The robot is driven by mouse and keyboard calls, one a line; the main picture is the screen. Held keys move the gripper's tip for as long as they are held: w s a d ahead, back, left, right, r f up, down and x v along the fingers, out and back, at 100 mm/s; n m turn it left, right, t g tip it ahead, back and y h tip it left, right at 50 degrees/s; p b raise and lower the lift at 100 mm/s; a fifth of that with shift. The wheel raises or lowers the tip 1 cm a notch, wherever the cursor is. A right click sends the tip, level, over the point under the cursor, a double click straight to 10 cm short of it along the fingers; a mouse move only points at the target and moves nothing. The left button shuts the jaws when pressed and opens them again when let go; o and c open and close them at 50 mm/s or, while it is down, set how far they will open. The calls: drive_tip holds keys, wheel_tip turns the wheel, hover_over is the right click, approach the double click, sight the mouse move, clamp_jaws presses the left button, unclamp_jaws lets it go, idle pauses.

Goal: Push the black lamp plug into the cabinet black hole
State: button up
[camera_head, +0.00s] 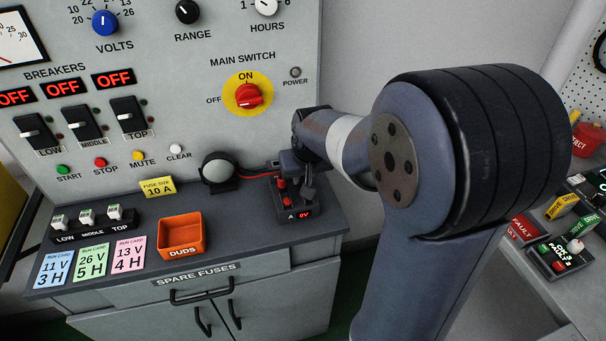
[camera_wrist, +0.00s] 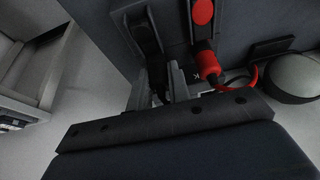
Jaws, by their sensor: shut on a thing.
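My gripper (camera_head: 303,178) reaches down over the right end of the cabinet top, above a small dark meter box (camera_head: 293,213). In the wrist view my gripper's fingers (camera_wrist: 160,88) are shut on the black lamp plug (camera_wrist: 157,70). The plug points toward a dark socket block (camera_wrist: 142,30). The black hole is hidden, and I cannot tell how far the plug is in. A red plug (camera_wrist: 208,62) sits beside it under a red round part (camera_wrist: 203,12). The round lamp (camera_head: 218,168) stands left of the box, and also shows in the wrist view (camera_wrist: 294,76).
An orange DUDS tray (camera_head: 181,237), a yellow fuse card (camera_head: 157,186) and run cards (camera_head: 91,255) lie on the cabinet top to the left. The upright panel (camera_head: 215,100) rises behind. A red lead (camera_wrist: 246,78) runs between the red plug and lamp.

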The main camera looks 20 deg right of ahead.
drive_tip(key=o, duration=1.3)
drive_tip(key=shift+r, duration=0.1)
drive_tip(key=shift+r+p, duration=2.2)
drive_tip(key=shift+r, duration=0.45)
drive_tip(key=shift+f, duration=0.1)
